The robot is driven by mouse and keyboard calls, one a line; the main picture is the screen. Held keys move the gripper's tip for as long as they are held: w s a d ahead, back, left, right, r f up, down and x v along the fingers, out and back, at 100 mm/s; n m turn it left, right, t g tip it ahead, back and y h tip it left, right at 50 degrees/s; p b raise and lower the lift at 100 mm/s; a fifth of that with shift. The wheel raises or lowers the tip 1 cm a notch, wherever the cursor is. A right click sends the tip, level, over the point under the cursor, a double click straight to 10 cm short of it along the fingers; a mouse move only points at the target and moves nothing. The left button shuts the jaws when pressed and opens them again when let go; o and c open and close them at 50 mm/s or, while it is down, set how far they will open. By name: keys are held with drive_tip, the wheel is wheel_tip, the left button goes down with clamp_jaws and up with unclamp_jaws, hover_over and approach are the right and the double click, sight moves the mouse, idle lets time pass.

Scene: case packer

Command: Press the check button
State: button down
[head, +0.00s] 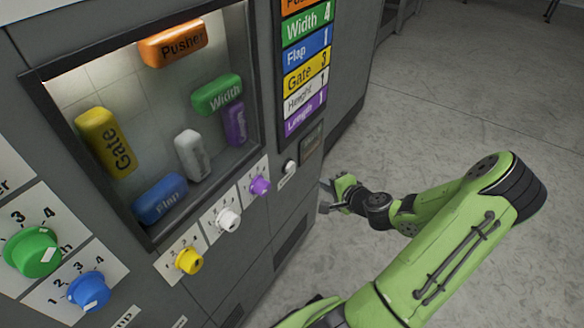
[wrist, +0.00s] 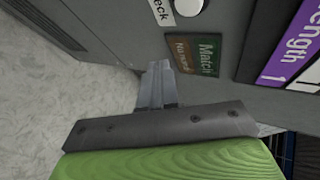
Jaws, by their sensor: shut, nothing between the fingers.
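The check button is a small white round button (head: 290,166) on the grey machine front, right of the purple knob, with a white label below it. In the wrist view the button (wrist: 188,7) is at the top edge, partly cut off, beside a label ending in "eck". My gripper (head: 326,196) is shut and empty, to the lower right of the button in the head view. In the wrist view its fingertips (wrist: 157,68) are apart from the button, close to the machine's face; I cannot tell whether they touch it.
A small match display (head: 312,141) is above the button. Purple (head: 260,186), white (head: 228,220) and yellow (head: 189,261) knobs line the panel to the left. A window (head: 165,110) shows coloured blocks. A coloured number list (head: 305,70) is above.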

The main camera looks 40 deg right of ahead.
drive_tip(key=w+a+p, duration=0.1)
drive_tip(key=w+a, duration=0.1)
drive_tip(key=w, duration=0.5)
drive_tip(key=shift+a+p, duration=0.2)
drive_tip(key=shift+p, duration=0.1)
idle(1.6)
drive_tip(key=shift+w+a, duration=0.15)
drive_tip(key=shift+w, duration=0.2)
drive_tip(key=shift+w+a, duration=0.2)
drive_tip(key=shift+w, duration=0.25)
idle(0.6)
drive_tip(key=shift+s+d, duration=0.3)
drive_tip(key=shift+s, duration=0.55)
drive_tip(key=s, duration=0.1)
drive_tip(key=s+d+b, duration=0.1)
drive_tip(key=s, duration=0.1)
drive_tip(key=s+b, duration=0.1)
drive_tip(key=shift+s+d, duration=0.35)
